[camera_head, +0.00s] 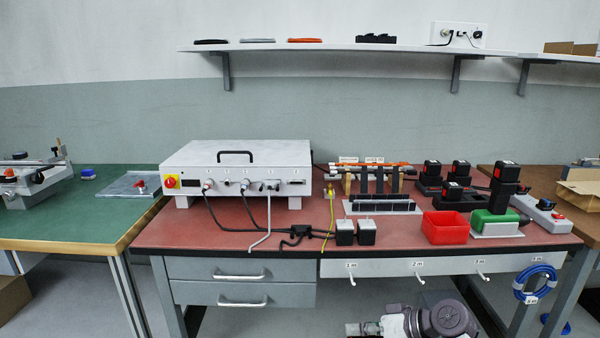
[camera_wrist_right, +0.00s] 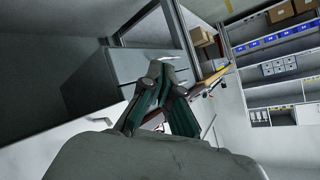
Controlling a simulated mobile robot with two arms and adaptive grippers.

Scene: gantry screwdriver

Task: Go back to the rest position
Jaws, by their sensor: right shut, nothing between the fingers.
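My right gripper (camera_wrist_right: 168,80) shows in the right wrist view with its dark green fingers together and nothing held between them. It is clear of any object that I can make out there. Neither gripper can be made out in the head view, and my left gripper is in no frame. The workbench (camera_head: 200,232) with the red top stands ahead, apart from me. On it are a white control box (camera_head: 235,160), black power-tool batteries (camera_head: 459,176), a red bin (camera_head: 445,228) and a green block (camera_head: 492,223).
A green-topped table (camera_head: 60,215) is at the left and a brown one (camera_head: 540,180) at the right. A wall shelf (camera_head: 340,47) runs above. In the wrist view, shelves (camera_wrist_right: 280,70) with boxes stand at the right.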

